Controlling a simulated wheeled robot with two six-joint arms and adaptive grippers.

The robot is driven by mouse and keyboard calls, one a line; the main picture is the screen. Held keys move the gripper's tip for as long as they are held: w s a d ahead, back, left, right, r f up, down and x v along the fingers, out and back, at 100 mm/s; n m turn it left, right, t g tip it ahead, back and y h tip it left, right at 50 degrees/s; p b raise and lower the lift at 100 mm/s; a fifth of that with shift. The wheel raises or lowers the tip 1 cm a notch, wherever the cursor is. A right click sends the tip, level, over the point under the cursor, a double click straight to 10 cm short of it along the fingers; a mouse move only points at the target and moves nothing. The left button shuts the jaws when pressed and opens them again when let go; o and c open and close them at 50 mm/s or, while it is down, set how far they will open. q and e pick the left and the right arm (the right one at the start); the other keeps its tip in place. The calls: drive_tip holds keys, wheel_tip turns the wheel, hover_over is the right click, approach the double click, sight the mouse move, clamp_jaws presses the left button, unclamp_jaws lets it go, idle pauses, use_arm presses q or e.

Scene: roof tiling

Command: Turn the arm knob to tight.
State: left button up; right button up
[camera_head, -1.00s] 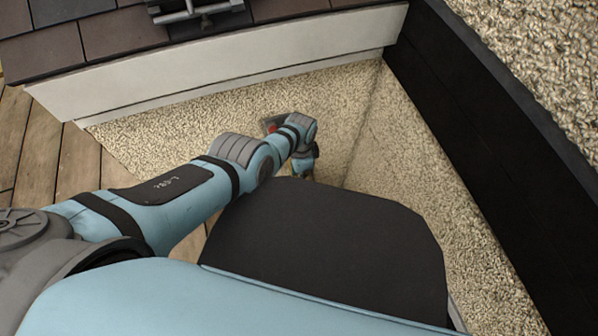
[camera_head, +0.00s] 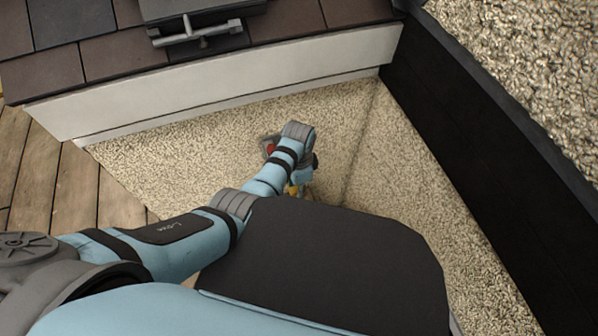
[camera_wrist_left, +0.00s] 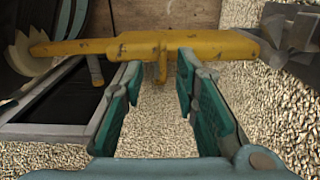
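In the left wrist view a worn yellow arm (camera_wrist_left: 110,48) runs across the top. A short yellow tab (camera_wrist_left: 162,70) juts from its middle; it may be the arm knob, but no tight mark can be read. My left gripper (camera_wrist_left: 160,66) is open, with teal-padded fingers either side of the tab and a gap on both sides. In the head view my left forearm hides most of this gripper; only a bit of yellow (camera_head: 293,190) shows beside it. My right gripper is not in view.
A pale toothed disc (camera_wrist_left: 28,54) stands at the arm's left end, and a grey metal part (camera_wrist_left: 290,32) at its right. A dark-topped frame (camera_wrist_left: 60,105) lies below left. Gravel (camera_head: 160,150) is bounded by a white board (camera_head: 220,82) and black wall (camera_head: 480,130).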

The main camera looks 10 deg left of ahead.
use_arm(q)
wheel_tip(320, 180, up, 8)
drive_tip(key=shift+r, duration=0.1)
idle(0.4)
